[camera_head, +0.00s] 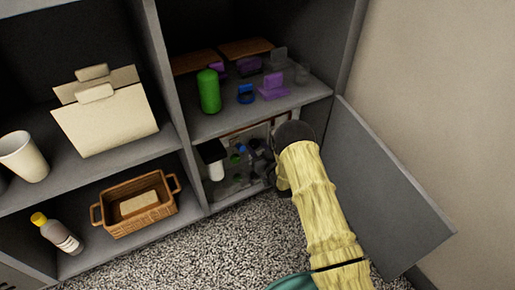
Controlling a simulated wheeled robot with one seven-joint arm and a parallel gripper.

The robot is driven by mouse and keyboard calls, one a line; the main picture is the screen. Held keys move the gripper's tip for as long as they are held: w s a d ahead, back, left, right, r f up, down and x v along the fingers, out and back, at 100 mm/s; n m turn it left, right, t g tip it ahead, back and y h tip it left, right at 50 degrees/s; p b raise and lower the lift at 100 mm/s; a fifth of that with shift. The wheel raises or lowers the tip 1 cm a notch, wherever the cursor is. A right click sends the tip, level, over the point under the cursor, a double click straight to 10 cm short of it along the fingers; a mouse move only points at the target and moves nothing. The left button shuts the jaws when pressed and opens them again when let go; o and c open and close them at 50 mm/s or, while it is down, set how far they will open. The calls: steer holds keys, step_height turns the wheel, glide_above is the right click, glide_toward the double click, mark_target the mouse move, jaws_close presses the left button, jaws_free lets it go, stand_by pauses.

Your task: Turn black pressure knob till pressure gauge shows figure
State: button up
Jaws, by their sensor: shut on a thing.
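My arm in its pale yellow sleeve reaches into the lower right compartment of the shelf. My gripper (261,164) is dark, small and partly hidden by my wrist. It is shut on a dark part among the fittings on the compartment's back panel (232,145), which appears to be the black pressure knob. The knob's own outline does not show clearly against the gripper. The pressure gauge cannot be made out, and no reading is legible. Small blue and green parts show just left of the gripper.
An open grey door (385,185) stands close right of my arm. A white cylinder (213,160) is at the compartment's left. The shelf above holds a green bottle (209,92) and a purple item (273,87). A wicker basket (150,222) sits lower left.

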steer(key=shift+d+m+p, duration=0.1)
steer(key=shift+m+p, duration=0.3)
steer(key=shift+r+m+p, duration=0.1)
steer(key=shift+m+p, duration=0.95)
steer(key=shift+m, duration=0.15)
steer(key=shift+f+m+p, duration=0.15)
steer(key=shift+m+p, duration=0.4)
steer(key=shift+m, duration=0.5)
steer(key=shift+f+m+p, duration=0.1)
steer(key=shift+m+p, duration=0.45)
steer(key=shift+m, duration=0.5)
steer(key=o, duration=1)
steer(key=shift+c, duration=0.2)
steer(key=shift+s+d+r+p, duration=0.15)
steer(key=shift+s+d+p, duration=0.25)
steer(key=shift+s+p, duration=0.1)
steer(key=p+v, duration=0.7)
steer(key=v, duration=0.9)
